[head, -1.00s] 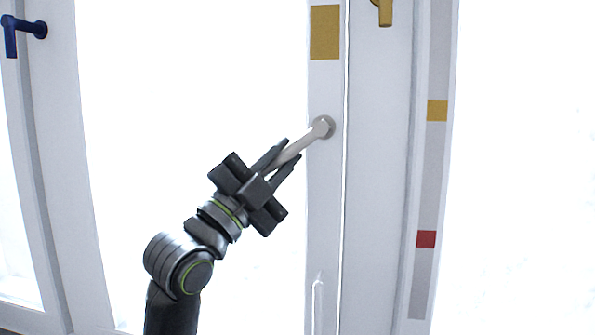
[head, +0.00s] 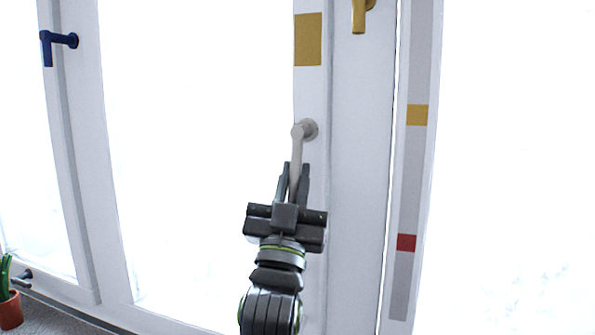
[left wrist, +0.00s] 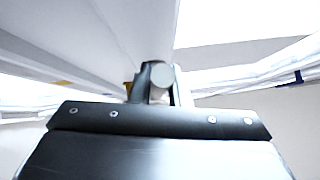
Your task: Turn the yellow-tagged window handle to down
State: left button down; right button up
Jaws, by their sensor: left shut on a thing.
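The yellow tag (head: 308,40) is a square on the white window frame in the head view. Below it sits the pale grey window handle (head: 298,150), with its round base (head: 311,129) on the frame. The handle's lever points almost straight down, its lower end slightly left. My left gripper (head: 295,172) is below the base, fingers pointing up, shut on the lever's lower part. In the left wrist view the handle (left wrist: 161,74) shows between the fingers, mostly as a round end. My right gripper is in neither view.
A blue handle (head: 47,48) is on the left sash and a gold handle (head: 359,16) on the frame at upper right. A strip with yellow and red squares (head: 406,242) runs down the right post. A potted plant (head: 9,305) stands at lower left.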

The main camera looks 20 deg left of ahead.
pick_arm(q)
jog(key=shift+d+n+y, duration=0.15)
jog(key=shift+n+y, duration=0.35)
jog(key=shift+d+n+y, duration=0.15)
jog(key=shift+n+y, duration=0.25)
jog(key=shift+n, duration=0.2)
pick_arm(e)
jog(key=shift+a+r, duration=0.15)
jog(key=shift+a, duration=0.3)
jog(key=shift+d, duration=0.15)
pick_arm(q)
jog(key=c, duration=1.4)
grip_release()
jog(key=shift+o, duration=0.2)
jog(key=shift+w, duration=0.1)
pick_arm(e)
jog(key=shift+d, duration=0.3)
